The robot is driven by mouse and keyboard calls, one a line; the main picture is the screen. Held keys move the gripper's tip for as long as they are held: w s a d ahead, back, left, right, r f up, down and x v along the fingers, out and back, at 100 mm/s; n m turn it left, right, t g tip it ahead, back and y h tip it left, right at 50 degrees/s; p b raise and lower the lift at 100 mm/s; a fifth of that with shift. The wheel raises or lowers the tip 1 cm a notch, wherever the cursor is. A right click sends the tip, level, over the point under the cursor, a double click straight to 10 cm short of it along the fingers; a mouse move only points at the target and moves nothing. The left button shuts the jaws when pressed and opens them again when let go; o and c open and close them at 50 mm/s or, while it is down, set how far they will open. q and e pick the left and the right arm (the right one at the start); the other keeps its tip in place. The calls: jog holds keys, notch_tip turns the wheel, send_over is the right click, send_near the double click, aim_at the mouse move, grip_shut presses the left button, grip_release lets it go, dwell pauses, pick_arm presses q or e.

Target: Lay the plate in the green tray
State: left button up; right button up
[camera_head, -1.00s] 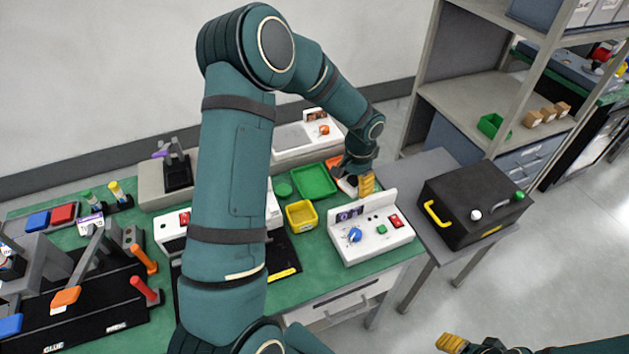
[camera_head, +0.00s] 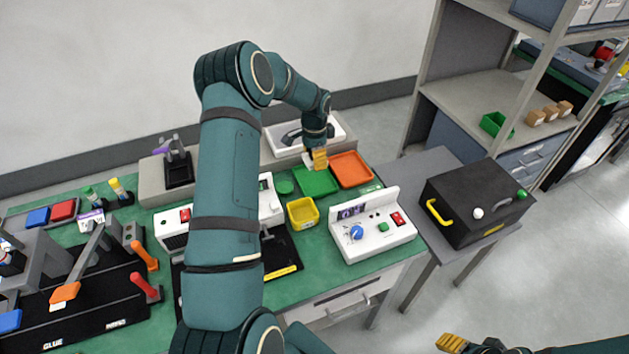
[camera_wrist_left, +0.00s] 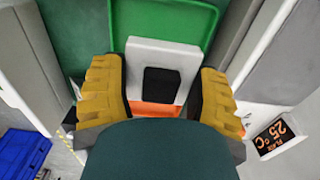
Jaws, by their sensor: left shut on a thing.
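The plate (camera_wrist_left: 150,56), a white piece with a black square in its middle, is between the yellow fingers of my left gripper (camera_wrist_left: 163,78) in the left wrist view. My left gripper (camera_head: 318,158) is shut on it over the green tray (camera_head: 305,184) in the head view, where fingers hide most of the plate. The green tray also shows behind the plate in the wrist view (camera_wrist_left: 180,14). I cannot tell whether the plate touches the tray floor. My right gripper (camera_head: 450,342) shows only partly at the bottom right edge.
An orange tray (camera_head: 351,169) lies right of the green tray, and a yellow bin (camera_head: 302,213) stands in front. A white control box (camera_head: 373,235) with knobs stands at the front right. A white unit (camera_head: 283,133) stands behind. A black case (camera_head: 470,208) is on the side table.

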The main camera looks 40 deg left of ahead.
aim_at(314, 181)
pick_arm(q)
notch_tip(314, 181, down, 9)
jog(key=shift+r, duration=0.2)
dwell(0.3)
jog(key=shift+f+b, duration=0.1)
jog(key=shift+b, duration=0.25)
jog(key=o, duration=1.1)
jog(key=shift+r, duration=0.35)
notch_tip(314, 181, up, 12)
jog(key=shift+f+p, duration=0.2)
jog(key=shift+p, duration=0.3)
